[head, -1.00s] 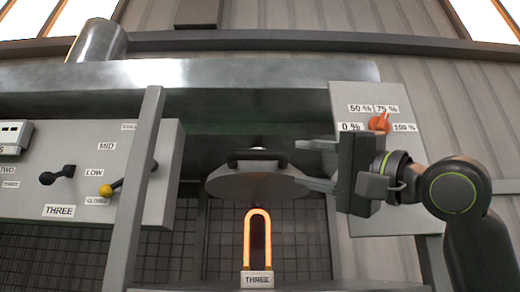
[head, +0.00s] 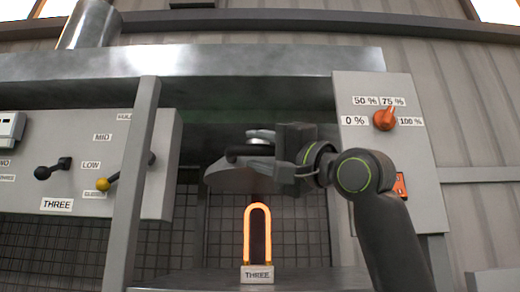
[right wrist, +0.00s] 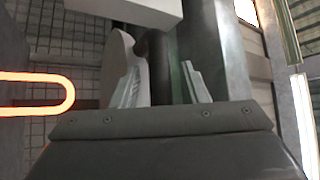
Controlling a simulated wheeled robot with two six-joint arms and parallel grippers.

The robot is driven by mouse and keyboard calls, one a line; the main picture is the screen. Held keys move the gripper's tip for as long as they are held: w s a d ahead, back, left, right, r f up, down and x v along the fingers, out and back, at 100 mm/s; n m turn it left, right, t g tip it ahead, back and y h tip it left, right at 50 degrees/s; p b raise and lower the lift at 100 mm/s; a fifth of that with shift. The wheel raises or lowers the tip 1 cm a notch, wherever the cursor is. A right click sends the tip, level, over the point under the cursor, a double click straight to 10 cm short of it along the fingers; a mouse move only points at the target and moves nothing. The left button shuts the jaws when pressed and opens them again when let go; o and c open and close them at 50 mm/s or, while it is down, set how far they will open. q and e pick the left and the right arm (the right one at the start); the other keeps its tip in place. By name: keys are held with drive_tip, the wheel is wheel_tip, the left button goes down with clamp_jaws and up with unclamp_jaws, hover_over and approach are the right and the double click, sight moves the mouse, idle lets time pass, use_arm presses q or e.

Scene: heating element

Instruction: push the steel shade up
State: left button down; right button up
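The steel shade (head: 232,180) is a rounded grey metal piece with a dark handle (head: 240,152), above the glowing heating element (head: 257,235) labelled THREE. My right gripper (head: 262,152) reaches the handle from the right, and its body hides the shade's right part. In the right wrist view the dark handle (right wrist: 158,68) stands between the two ridged fingers (right wrist: 160,82). Gaps show on both sides of it, so the gripper looks open around the handle. The element's glowing loop (right wrist: 45,92) is at left there. My left gripper is not in view.
A grey post (head: 138,185) stands left of the shade. Left of it is a panel with levers (head: 104,184). On the right is a panel with an orange dial (head: 384,119). A metal hood edge (head: 200,62) runs above the shade.

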clamp_jaws()
wheel_tip(320, 180, up, 14)
drive_tip(key=p, duration=1)
drive_tip(key=shift+s+d+p, duration=0.15)
drive_tip(key=shift+p, duration=0.2)
drive_tip(key=shift+c, duration=1.6)
unclamp_jaws()
drive_tip(key=o, duration=0.4)
drive_tip(key=shift+f, duration=0.15)
drive_tip(key=shift+f, duration=0.1)
